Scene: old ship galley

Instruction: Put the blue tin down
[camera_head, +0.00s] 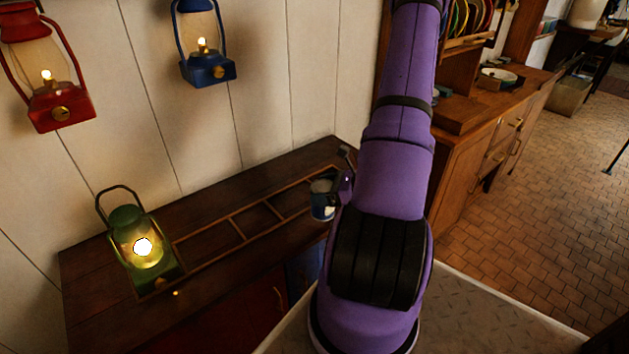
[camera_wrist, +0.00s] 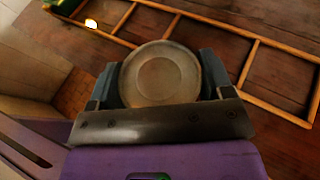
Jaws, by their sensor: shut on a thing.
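The blue tin (camera_head: 321,200) is a small blue can with a pale lid, upright near the right part of the dark wooden counter (camera_head: 215,207). In the wrist view its round, pale top (camera_wrist: 161,74) sits between the two fingers. My gripper (camera_head: 340,187) is shut on the tin; it also shows in the wrist view (camera_wrist: 160,85). The tin is over or beside the wooden divider frame (camera_head: 238,227) on the counter. I cannot tell whether its base touches the counter. My purple arm hides part of the gripper.
A lit green lantern (camera_head: 140,245) stands at the counter's left end. A red lantern (camera_head: 50,75) and a blue lantern (camera_head: 203,50) are on the wall above. A wooden cabinet (camera_head: 465,165) stands to the right. The frame's middle compartments look empty.

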